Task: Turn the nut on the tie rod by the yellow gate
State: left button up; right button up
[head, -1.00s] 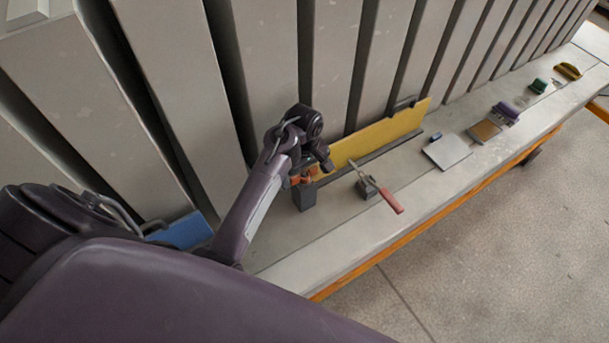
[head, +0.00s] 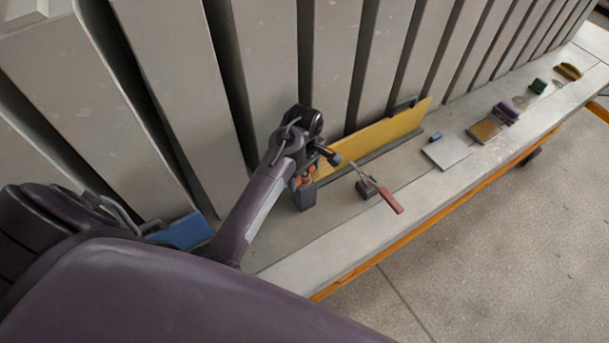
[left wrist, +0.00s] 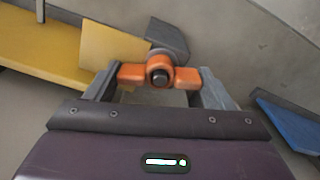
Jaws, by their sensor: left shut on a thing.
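The orange wing nut (left wrist: 159,76) shows in the left wrist view, around the dark end of the tie rod (left wrist: 159,77). My left gripper (left wrist: 158,82) is shut on the nut, with one finger at each wing. In the head view the nut (head: 308,172) is a small orange patch, partly hidden by my left gripper (head: 318,165). The yellow gate (head: 385,133) stands along the foot of the grey panels beside it and also shows in the left wrist view (left wrist: 60,50). My right gripper is not in view.
A grey block (head: 305,196) stands just below the nut. A red-handled clamp (head: 388,201) sticks out to its right. A blue gate (head: 183,231) stands at the left. Farther right lie a pale plate (head: 447,152) and several small tools on the ledge.

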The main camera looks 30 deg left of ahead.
pick_arm(q)
jog(key=shift+n, duration=1.7)
jog(key=shift+n, duration=0.4)
jog(key=n, duration=0.2)
jog(key=shift+n, duration=0.3)
jog(key=shift+n, duration=1.7)
